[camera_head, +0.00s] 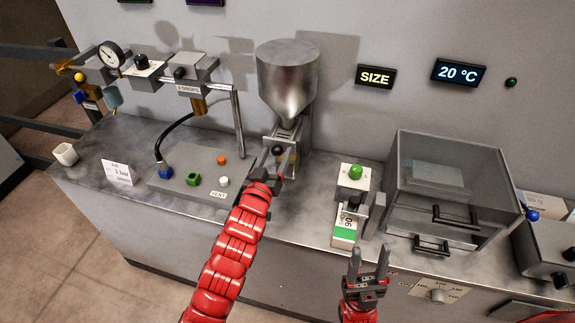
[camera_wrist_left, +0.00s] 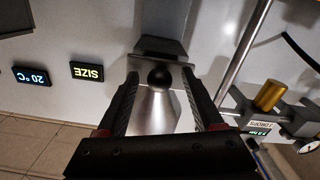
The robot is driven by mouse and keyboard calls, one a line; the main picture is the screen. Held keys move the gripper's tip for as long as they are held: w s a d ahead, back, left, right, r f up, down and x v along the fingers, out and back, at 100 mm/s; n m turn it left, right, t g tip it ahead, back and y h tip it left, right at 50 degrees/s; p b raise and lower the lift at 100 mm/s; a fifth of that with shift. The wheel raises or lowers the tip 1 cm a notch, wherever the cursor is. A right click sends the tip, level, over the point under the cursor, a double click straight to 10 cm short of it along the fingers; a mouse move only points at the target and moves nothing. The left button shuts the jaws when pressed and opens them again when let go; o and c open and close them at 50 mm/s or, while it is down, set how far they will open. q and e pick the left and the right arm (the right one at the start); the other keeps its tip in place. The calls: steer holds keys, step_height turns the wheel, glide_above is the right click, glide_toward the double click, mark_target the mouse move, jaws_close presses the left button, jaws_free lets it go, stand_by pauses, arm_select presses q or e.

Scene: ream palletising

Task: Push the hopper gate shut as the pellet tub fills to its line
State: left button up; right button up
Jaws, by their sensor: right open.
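The steel hopper (camera_head: 288,82) is fixed to the wall above the bench, and it shows upside down in the left wrist view (camera_wrist_left: 152,112). Its gate has a black ball knob (camera_head: 278,151). In the left wrist view the knob (camera_wrist_left: 158,77) sits between the two fingers of my left gripper (camera_wrist_left: 159,85), with a gap on each side. My left gripper (camera_head: 277,165) is open at the gate. The area under the hopper spout is largely hidden by my left gripper; I cannot make out the pellet tub or its fill line. My right gripper (camera_head: 369,268) is open and empty, in front of the bench edge.
A panel with coloured buttons (camera_head: 199,175) lies left of the hopper. A box with a green button (camera_head: 356,178) and a clear-lidded box (camera_head: 452,180) stand to the right. A white cup (camera_head: 65,154) is at the far left. Bench around the hopper is partly free.

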arm_select(q)
steer(key=shift+o, duration=1.1)
steer(key=v, duration=0.7)
steer(key=shift+r, duration=0.1)
